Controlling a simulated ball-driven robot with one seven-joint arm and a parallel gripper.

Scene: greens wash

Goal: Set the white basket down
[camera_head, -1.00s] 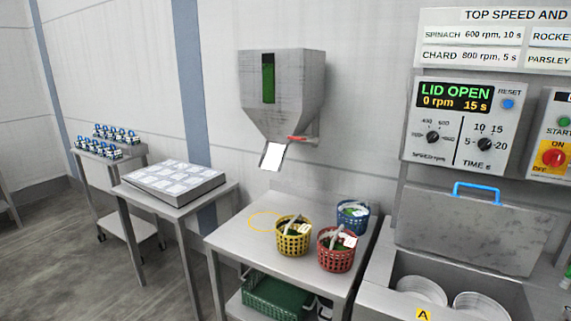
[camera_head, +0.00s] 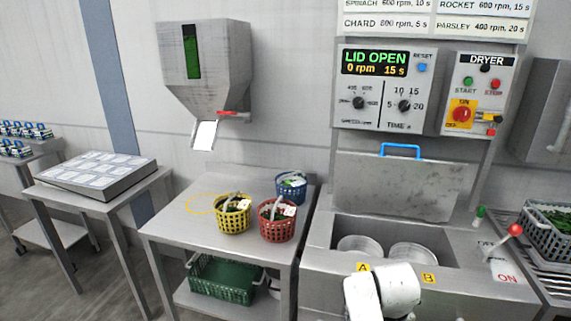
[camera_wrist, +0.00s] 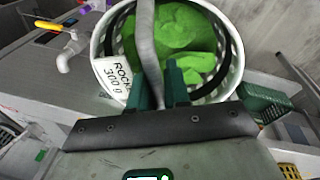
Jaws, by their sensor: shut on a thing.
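The white basket (camera_wrist: 108,75) fills the top of the wrist view. It holds bright green leaves (camera_wrist: 175,32) and carries a white label (camera_wrist: 115,78) reading "ROC…" and "300 g". Its grey handle (camera_wrist: 146,40) arches over the leaves and runs down between the fingers. My gripper (camera_wrist: 162,85) has its dark green fingers shut on this handle. The basket looks held up off any surface, though its underside is hidden. In the head view the basket and fingers are out of sight, and only white links of my arm show at the bottom.
A steel table (camera_head: 185,228) holds yellow (camera_head: 233,222), red (camera_head: 277,228) and blue (camera_head: 291,190) baskets. A yellow ring outline (camera_head: 201,204) on its left is empty. The dryer has its lid (camera_head: 400,188) open over two round drums marked A and B. A green crate (camera_head: 222,280) sits on the lower shelf.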

